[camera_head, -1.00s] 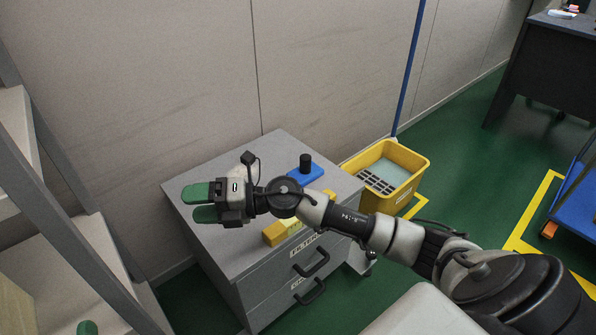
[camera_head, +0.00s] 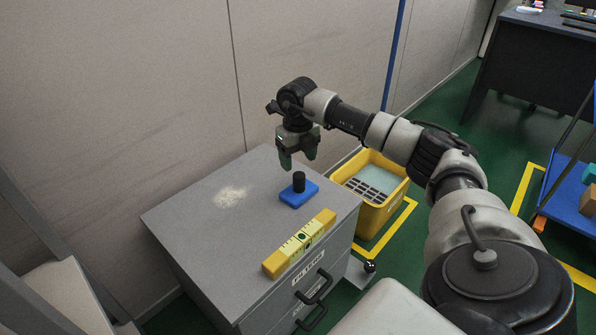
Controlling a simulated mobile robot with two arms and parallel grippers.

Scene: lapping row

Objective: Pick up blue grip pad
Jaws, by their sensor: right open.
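The blue grip pad (camera_head: 299,194), a flat blue block with a short black cylindrical knob standing on it, lies on the grey cabinet top (camera_head: 190,215). My right gripper (camera_head: 298,162) points down just above the knob, its green-tipped fingers apart and empty. In the picture the fingers are slightly above the knob, and I see no contact. My left gripper is not in view.
A pale powdery patch (camera_head: 231,196) marks the top. A yellow mop bucket (camera_head: 372,187) stands beside the cabinet on the right. The wall is close behind.

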